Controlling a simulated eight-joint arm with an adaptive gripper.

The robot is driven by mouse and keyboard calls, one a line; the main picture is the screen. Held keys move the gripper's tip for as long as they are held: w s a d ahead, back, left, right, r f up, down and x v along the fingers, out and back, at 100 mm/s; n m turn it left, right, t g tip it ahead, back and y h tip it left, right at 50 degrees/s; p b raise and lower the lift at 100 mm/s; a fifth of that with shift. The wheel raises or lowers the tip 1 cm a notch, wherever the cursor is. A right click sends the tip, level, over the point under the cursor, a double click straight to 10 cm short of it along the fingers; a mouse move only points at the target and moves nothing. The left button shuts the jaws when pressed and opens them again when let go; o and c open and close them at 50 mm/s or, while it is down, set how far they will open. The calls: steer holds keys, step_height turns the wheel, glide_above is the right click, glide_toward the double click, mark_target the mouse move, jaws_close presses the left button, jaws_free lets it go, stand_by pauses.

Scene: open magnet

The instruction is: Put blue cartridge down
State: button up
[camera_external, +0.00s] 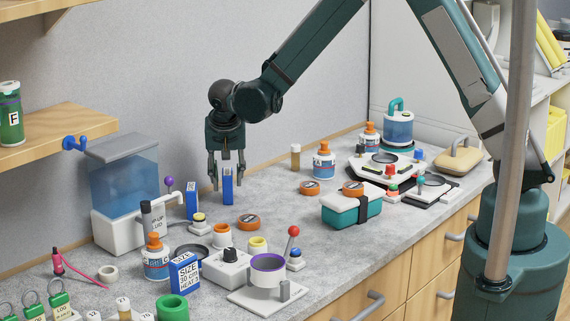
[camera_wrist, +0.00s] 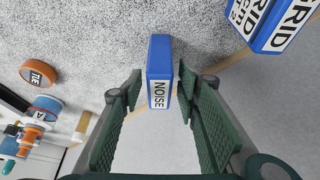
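A blue cartridge (camera_external: 227,187) with a white label reading "NOISE" stands upright at the back of the grey counter, its base seeming to rest on the surface. My gripper (camera_external: 227,182) is above it, pointing down, with one finger on either side. In the wrist view the cartridge (camera_wrist: 160,45) sits between and just beyond the fingertips (camera_wrist: 160,82). A narrow gap shows on each side, so the fingers look open around it and not pressed on it.
A water tank (camera_external: 125,185) is at left, a teal-white box (camera_external: 351,208) at right.

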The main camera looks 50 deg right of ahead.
steer(key=v, duration=1.1)
steer(key=shift+r, duration=0.2)
stand_by(0.6)
steer(key=s+d+r+n+t+y, duration=0.1)
steer(key=s+d+r+n, duration=0.1)
steer(key=s+d+r, duration=0.55)
steer(key=s+d+r+n+t+y, duration=0.1)
steer(key=s+d+r+n, duration=0.25)
steer(key=s+r, duration=0.6)
steer(key=s+d+n+t, duration=0.1)
steer(key=s+d, duration=0.1)
steer(key=s, duration=0.9)
steer(key=s+d+f+n+t+y, duration=0.1)
steer(key=s+d+n, duration=0.1)
steer(key=s, duration=0.9)
steer(key=shift+d+f, duration=0.35)
steer(key=shift+d, duration=0.45)
